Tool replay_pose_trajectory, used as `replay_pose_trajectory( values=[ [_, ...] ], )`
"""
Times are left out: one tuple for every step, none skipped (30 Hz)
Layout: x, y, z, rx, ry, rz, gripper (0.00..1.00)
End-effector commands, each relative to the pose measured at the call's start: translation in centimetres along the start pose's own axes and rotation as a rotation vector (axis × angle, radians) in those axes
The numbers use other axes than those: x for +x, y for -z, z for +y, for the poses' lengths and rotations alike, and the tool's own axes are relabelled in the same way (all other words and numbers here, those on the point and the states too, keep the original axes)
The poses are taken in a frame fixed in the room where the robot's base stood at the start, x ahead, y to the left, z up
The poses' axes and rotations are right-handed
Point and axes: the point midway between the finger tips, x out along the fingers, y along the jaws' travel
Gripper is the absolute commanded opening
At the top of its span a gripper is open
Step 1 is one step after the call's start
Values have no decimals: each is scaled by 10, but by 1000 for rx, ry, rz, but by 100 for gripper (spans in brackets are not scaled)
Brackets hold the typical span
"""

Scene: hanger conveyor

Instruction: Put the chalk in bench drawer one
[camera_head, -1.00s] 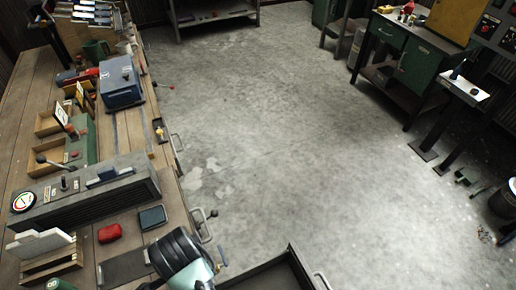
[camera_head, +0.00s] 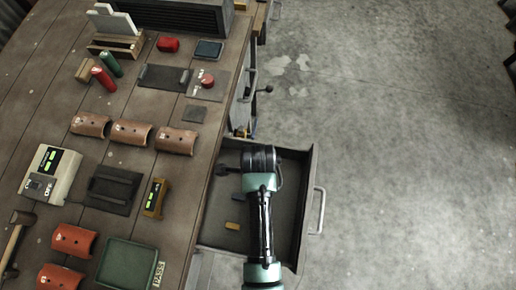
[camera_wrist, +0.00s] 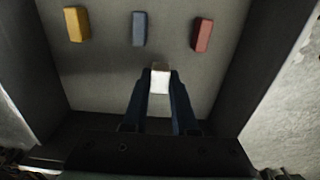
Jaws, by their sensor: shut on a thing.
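The chalk, a small white block (camera_wrist: 160,82), is between the two dark fingers of my gripper (camera_wrist: 159,85) in the wrist view. My gripper is shut on it and points down into an open drawer (camera_wrist: 222,95). Whether the chalk touches the drawer floor I cannot tell. In the head view the open bench drawer (camera_head: 309,190) juts out from the bench's right side, with my arm over it. The chalk is not clear in that view. I see no readable number on the drawer.
In the drawer lie a yellow block (camera_wrist: 76,24), a blue block (camera_wrist: 139,29) and a red block (camera_wrist: 202,35), apart from the chalk. The benchtop (camera_head: 150,195) is crowded with brown curved pieces (camera_head: 132,132), a green tray (camera_head: 128,266) and boxes. Floor on the right is clear.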

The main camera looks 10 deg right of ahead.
Motion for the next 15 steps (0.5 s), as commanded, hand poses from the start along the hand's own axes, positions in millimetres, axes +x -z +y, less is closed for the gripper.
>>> replay_pose_trajectory(
  values=[
    [10, 0, 1, 1, -4, 1, 0],
    [15, 0, 1, 1, -4, 1, 0],
    [20, 0, 1, 1, -3, 1, 0],
    [24, 0, 0, 1, -3, 1, 0],
    [28, 0, 0, 1, -2, 0, 0],
    [31, 0, 0, 1, -2, 1, 0],
    [32, 0, 0, 1, 0, 0, 0],
    [33, 0, 0, 1, 1, 0, 0],
    [34, 0, 0, 1, 1, 0, 0],
    [34, 0, 0, 1, 1, 0, 0],
    [33, 0, 0, 1, 1, 0, 0],
    [33, 0, 0, 1, 1, 0, 0],
    [33, 0, 0, 1, 1, 0, 0],
    [33, 0, 0, 1, 1, 0, 0],
    [33, 0, 0, 1, 0, 0, 0]
  ],
)
